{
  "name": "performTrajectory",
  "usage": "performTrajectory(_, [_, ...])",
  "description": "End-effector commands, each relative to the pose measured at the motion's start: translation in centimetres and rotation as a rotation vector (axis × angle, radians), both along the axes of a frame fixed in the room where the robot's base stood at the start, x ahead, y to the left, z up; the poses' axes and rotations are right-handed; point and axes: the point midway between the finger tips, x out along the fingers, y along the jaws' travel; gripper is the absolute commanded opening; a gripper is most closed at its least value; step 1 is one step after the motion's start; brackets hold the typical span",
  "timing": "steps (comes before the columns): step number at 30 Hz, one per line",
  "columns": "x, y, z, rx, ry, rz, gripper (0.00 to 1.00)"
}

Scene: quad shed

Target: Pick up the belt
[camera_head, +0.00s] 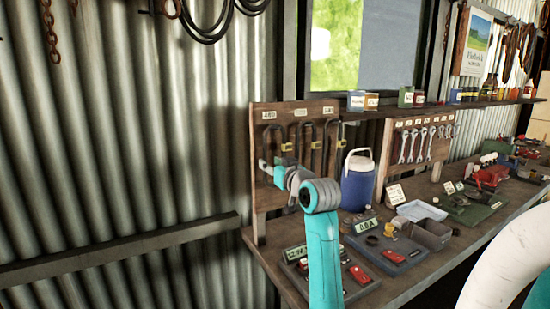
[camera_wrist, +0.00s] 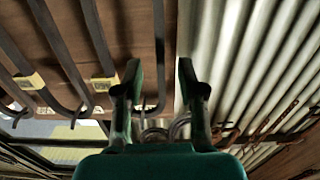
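Several dark belts hang as narrow loops on a brown wooden board; the leftmost belt (camera_head: 275,133) is under a label that seems to read 469. Yellow tags sit on belts. My gripper (camera_head: 264,166) is at the board's left edge, by the lower part of the leftmost belt. In the wrist view, my gripper (camera_wrist: 160,75) is open, its dark green fingers apart. Other strands with yellow tags (camera_wrist: 105,85) lie to the left.
A blue water jug (camera_head: 358,185) stands right of the belt board (camera_head: 259,205). The workbench (camera_head: 405,290) holds trays, number cards and small parts. Wrenches hang on a second board (camera_head: 440,155). Corrugated wall (camera_head: 130,150) fills the left, with a horizontal rail (camera_head: 110,247).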

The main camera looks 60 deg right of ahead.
Motion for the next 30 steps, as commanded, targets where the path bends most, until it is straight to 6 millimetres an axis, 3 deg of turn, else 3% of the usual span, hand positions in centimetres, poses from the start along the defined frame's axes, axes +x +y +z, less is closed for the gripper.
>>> performTrajectory(8, [3.2,-1.9,-0.2,0.001,0.000,0.001,0.40])
performTrajectory(17, [3.6,-2.2,-0.2,0.001,0.001,0.000,0.40])
performTrajectory(22, [3.6,-2.1,-0.2,0.001,0.001,0.000,0.02])
performTrajectory(30, [3.6,-2.1,-0.2,0.000,0.000,0.000,0.00])
